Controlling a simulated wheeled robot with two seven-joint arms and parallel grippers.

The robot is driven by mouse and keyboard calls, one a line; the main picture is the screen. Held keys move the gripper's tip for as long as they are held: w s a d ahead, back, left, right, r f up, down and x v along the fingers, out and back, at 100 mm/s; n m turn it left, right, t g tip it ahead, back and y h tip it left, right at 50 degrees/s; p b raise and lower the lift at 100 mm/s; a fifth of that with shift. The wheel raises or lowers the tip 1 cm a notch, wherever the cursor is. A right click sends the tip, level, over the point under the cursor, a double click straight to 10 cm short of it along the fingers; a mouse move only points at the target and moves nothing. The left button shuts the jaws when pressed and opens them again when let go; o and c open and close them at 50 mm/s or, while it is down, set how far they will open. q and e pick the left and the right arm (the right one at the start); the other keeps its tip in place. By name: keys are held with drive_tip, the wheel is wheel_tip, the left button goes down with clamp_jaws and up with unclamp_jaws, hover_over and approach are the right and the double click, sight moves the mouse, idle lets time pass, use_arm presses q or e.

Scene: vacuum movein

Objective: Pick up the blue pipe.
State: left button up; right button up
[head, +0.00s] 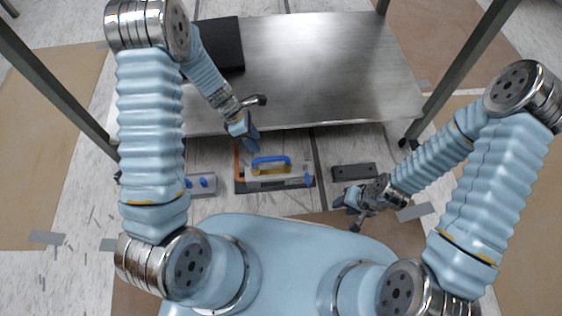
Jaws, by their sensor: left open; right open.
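The blue pipe (271,160) seems to be the short blue arched piece at the middle of the head view. It sits on top of a dark flat fixture (272,186) on the floor, in front of the metal table. My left gripper (247,137) is open, just above and left of the blue pipe in the picture. It appears apart from the pipe, and nothing shows between its fingers. My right gripper (350,208) is open and empty, low and to the right of the fixture, well away from the pipe.
An orange hose (237,160) runs along the fixture's left side. A grey block with blue knobs (201,184) lies to the left, a dark block (354,172) to the right. A metal table (320,65) with a black box (222,42) stands behind.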

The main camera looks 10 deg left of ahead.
sight(271, 161)
use_arm(q)
drive_tip(key=b+x, duration=0.1)
drive_tip(key=x, duration=0.7)
drive_tip(key=shift+w+d+b, duration=0.1)
drive_tip(key=shift+d+b, duration=0.05)
drive_tip(key=shift+b, duration=0.2)
drive_tip(key=shift+a+b+x, duration=0.15)
drive_tip(key=shift+b+x, duration=0.2)
drive_tip(key=shift+x, duration=1.05)
drive_tip(key=shift+a+b+x, duration=0.15)
drive_tip(key=shift+b+x, duration=0.15)
drive_tip(key=shift+x, duration=1.1)
drive_tip(key=shift+w+f, duration=0.1)
drive_tip(key=shift+f, duration=0.05)
clamp_jaws()
